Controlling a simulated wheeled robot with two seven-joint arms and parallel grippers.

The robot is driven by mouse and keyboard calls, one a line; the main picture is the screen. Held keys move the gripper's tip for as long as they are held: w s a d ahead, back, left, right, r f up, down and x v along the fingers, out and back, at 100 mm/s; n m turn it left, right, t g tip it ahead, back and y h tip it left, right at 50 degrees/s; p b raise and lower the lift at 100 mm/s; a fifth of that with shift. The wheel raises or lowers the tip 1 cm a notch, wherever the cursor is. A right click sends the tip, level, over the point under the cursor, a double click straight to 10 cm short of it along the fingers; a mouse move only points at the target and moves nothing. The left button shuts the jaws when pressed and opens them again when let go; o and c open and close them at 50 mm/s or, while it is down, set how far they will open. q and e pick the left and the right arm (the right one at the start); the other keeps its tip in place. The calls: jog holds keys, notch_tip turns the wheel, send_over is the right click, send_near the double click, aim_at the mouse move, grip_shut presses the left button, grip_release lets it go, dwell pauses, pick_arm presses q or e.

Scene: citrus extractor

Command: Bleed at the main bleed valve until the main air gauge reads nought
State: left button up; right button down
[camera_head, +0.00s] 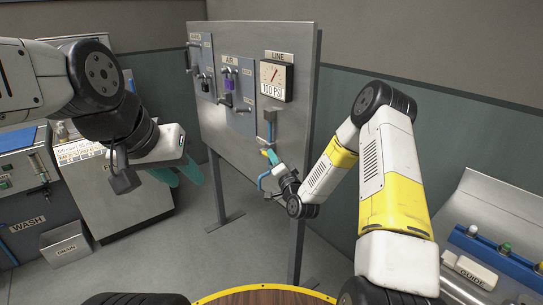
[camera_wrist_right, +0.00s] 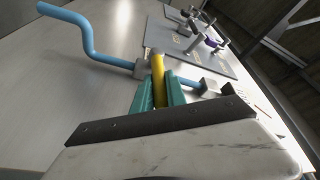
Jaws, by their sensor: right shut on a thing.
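The gauge (camera_head: 275,75) under the LINE label is on the grey panel (camera_head: 297,35). It has a red needle over a pale face; its dial marks are too small to read. A plate below it reads 100 PSI. Below the gauge, a blue pipe (camera_head: 269,122) runs down to a valve, largely hidden by my right gripper (camera_head: 271,156). In the right wrist view, my right gripper (camera_wrist_right: 160,88) is shut on a yellow lever (camera_wrist_right: 157,69) at a fitting in the blue pipe (camera_wrist_right: 88,40). My left gripper (camera_head: 180,172) is open and empty, left of the panel.
An AIR plate (camera_head: 239,85) with a purple lock (camera_head: 229,82) and another plate with handles (camera_head: 202,65) are on the panel's left part. A grey cabinet (camera_head: 110,195) and a DRAIN bin (camera_head: 66,245) stand left. A GUIDE console (camera_head: 480,250) stands right.

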notch_tip(320, 180, up, 2)
jog(key=g, duration=0.2)
jog(key=shift+w+a+n+g+h, duration=0.1)
jog(key=shift+w+n+g+h, duration=0.05)
jog(key=shift+n+g+h, duration=0.25)
jog(key=shift+w+a+r+n+g+h, duration=0.2)
jog(key=shift+r+g+h, duration=0.15)
jog(key=shift+g, duration=0.35)
jog(key=shift+w+a+r+n+g+h, duration=0.15)
jog(key=shift+r+n+g+h, duration=0.15)
jog(key=shift+g, duration=0.4)
jog(key=shift+d, duration=0.1)
jog(key=c, duration=1.3)
grip_release()
jog(key=shift+r, duration=0.1)
jog(key=shift+c, duration=0.2)
jog(key=v, duration=0.7)
jog(key=shift+s, duration=0.35)
jog(key=shift+d+r, duration=0.1)
